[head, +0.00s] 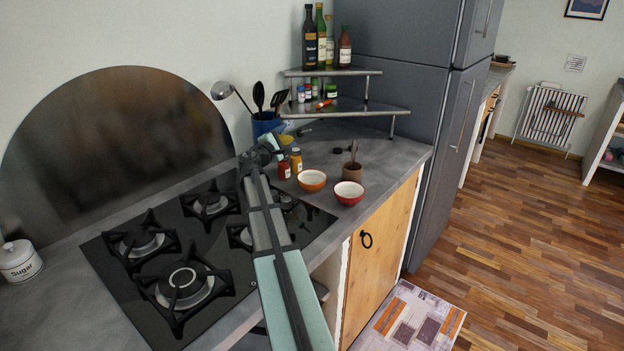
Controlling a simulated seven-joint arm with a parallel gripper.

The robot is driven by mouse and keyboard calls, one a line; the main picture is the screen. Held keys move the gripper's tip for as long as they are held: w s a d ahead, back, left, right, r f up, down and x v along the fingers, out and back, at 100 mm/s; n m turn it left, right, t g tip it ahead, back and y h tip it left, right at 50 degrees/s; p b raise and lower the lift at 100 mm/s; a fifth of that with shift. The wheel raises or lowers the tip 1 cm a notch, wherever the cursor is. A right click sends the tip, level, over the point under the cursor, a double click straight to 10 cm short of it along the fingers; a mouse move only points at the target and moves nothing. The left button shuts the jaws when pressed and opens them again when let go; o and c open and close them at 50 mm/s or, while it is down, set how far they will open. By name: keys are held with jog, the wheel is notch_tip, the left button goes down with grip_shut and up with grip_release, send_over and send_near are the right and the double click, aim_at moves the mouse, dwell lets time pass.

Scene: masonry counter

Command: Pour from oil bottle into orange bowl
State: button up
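The orange bowl (312,187) stands upright on the grey counter, right of the stove, and its white inside looks empty. Several tall bottles stand on the top tier of the corner shelf. They include a dark one (310,42), a green one with a yellow label (321,45) and a reddish-brown one (344,52). I cannot tell for sure which is the oil bottle. My gripper (280,149) is at the far end of my arm, above the counter behind the stove, left of and behind the orange bowl. Its fingers are too small and overlapped to read.
A red bowl (348,199) stands right of the orange bowl. A brown mortar (352,172) with a pestle is behind them. Red (284,171) and yellow (296,163) jars stand left of the bowls. A blue utensil holder (266,127) is behind my gripper. The fridge (400,45) bounds the shelf.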

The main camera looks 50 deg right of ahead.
jog(key=shift+w+r+m, duration=0.15)
jog(key=shift+w+m, duration=0.2)
jog(key=shift+m, duration=0.55)
dwell(1.6)
jog(key=shift+w+r+m, duration=0.1)
jog(key=shift+r+m, duration=0.1)
jog(key=shift+m, duration=0.7)
dwell(1.6)
jog(key=shift+f+m+p, duration=0.3)
jog(key=shift+f+m, duration=0.15)
jog(key=shift+m, duration=0.25)
dwell(2.3)
